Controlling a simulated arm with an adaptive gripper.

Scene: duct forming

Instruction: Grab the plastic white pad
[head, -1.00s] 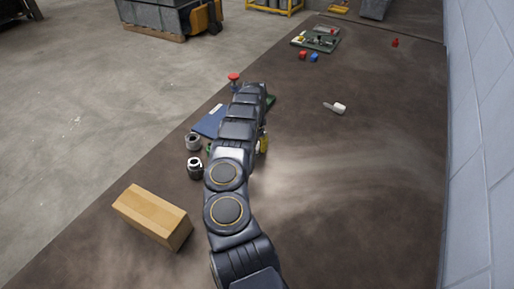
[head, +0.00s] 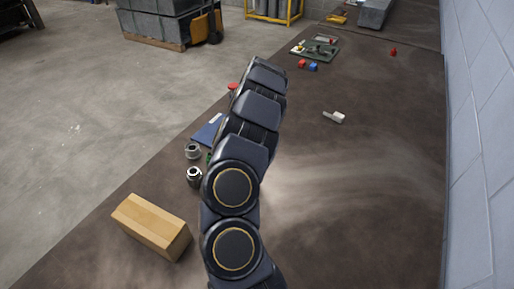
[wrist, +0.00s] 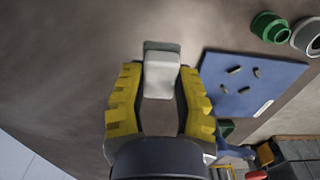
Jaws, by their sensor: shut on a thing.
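In the wrist view, my gripper (wrist: 158,78) has its two yellow-padded fingers on either side of a small white pad (wrist: 162,72) with a grey far edge. It is shut on the pad, which sits between the fingertips. In the head view, my arm hides the gripper and the pad. A separate small white piece (head: 336,117) with a thin end lies on the dark table to the right of my arm.
Left of my arm are a blue plate (head: 207,132), metal cylinders (head: 194,176) and a wooden block (head: 152,225). Red (head: 300,63) and blue (head: 313,67) cubes lie near a green tray (head: 322,52). The table's right side is mostly clear, bounded by a wall (head: 480,130).

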